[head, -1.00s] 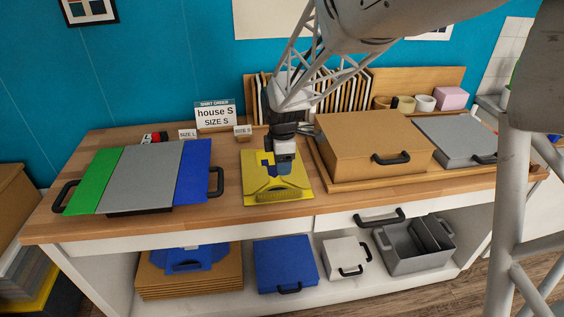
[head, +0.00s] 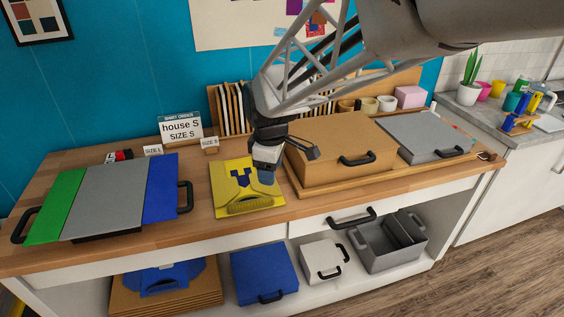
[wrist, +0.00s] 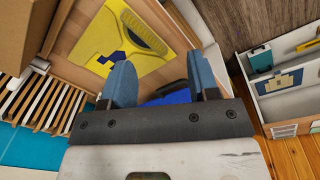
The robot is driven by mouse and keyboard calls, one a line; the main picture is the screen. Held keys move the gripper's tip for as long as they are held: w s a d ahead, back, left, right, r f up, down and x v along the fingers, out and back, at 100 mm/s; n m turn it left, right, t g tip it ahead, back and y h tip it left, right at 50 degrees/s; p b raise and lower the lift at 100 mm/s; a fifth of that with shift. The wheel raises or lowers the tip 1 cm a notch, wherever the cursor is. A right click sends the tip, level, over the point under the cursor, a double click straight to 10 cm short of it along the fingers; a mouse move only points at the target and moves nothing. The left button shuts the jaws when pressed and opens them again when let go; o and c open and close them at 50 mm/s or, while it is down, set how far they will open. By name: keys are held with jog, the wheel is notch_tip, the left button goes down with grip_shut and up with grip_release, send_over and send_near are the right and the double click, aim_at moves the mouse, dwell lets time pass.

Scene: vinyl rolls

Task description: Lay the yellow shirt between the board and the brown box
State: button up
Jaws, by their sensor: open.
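The yellow shirt (head: 239,176), a flat folded piece with a dark blue mark and a raised handle-like part near its front edge, lies on the wooden table. It is between the board (head: 118,196), with green, grey and blue panels, and the brown box (head: 342,148). My gripper (head: 265,176) hangs over the shirt's right side in the head view. In the wrist view my gripper (wrist: 160,85) has its two blue fingers apart with nothing held between them; the yellow shirt (wrist: 108,42) shows beyond them, apart from the fingers.
A grey box (head: 428,135) stands right of the brown box on a wooden tray. A sign (head: 181,128) and small size labels stand behind the shirt. Bare tabletop (head: 203,200) separates shirt and board. A blue box (head: 264,273) and grey bin sit on the shelf below.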

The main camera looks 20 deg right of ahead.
jog(key=s+d+r+m, duration=0.2)
jog(key=s+m, duration=0.4)
jog(key=s, duration=0.4)
jog(key=s+d+r+m+t, duration=0.1)
jog(key=s+d+r+m, duration=0.1)
jog(key=s+m, duration=0.4)
jog(key=s+r, duration=0.1)
jog(key=s, duration=0.4)
jog(key=shift+t, duration=0.3)
